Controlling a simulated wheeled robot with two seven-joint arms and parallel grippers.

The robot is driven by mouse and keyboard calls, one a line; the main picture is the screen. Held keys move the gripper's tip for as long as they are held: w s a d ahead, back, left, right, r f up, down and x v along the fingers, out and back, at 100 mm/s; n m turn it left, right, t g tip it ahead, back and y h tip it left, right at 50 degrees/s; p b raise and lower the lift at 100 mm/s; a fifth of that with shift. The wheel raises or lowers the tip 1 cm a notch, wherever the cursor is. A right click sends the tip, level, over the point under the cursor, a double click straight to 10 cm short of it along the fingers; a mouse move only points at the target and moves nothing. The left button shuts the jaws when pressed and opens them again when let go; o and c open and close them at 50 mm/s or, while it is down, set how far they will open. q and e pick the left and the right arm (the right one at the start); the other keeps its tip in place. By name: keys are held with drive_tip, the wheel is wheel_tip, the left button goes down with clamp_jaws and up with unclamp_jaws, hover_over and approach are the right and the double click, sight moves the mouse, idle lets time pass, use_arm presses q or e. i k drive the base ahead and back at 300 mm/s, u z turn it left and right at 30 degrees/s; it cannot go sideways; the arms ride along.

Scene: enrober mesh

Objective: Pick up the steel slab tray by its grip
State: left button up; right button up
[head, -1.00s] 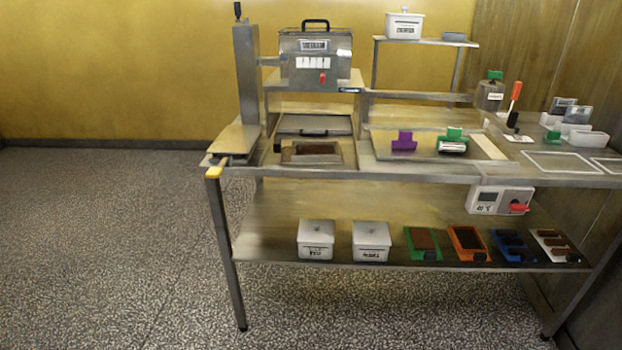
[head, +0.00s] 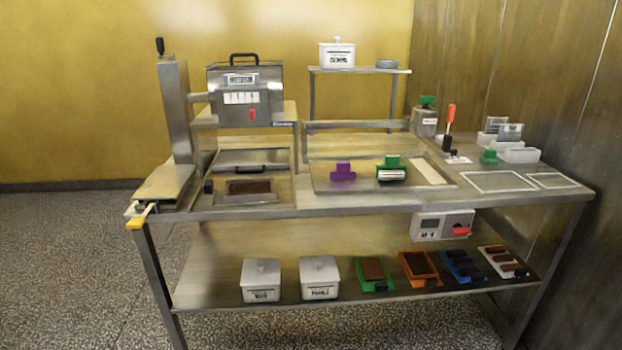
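A steel tray (head: 230,198) with a dark brown slab (head: 250,187) lies on the left part of the tabletop, under the steel machine. It looks like the steel slab tray. A small dark knob (head: 208,186) shows at its left end and may be its grip. Neither of my grippers is in the head view, so nothing is seen touching the tray.
A steel table (head: 330,201) carries a boxy machine (head: 245,95), purple (head: 343,172) and green (head: 391,165) holders and white bins (head: 519,155). Its lower shelf (head: 220,250) holds lidded white boxes (head: 261,281) and coloured trays (head: 417,269). Floor at left is clear.

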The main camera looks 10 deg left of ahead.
sight(259, 190)
drive_tip(key=z, duration=0.1)
drive_tip(key=i, duration=0.95)
drive_tip(key=u, duration=0.3)
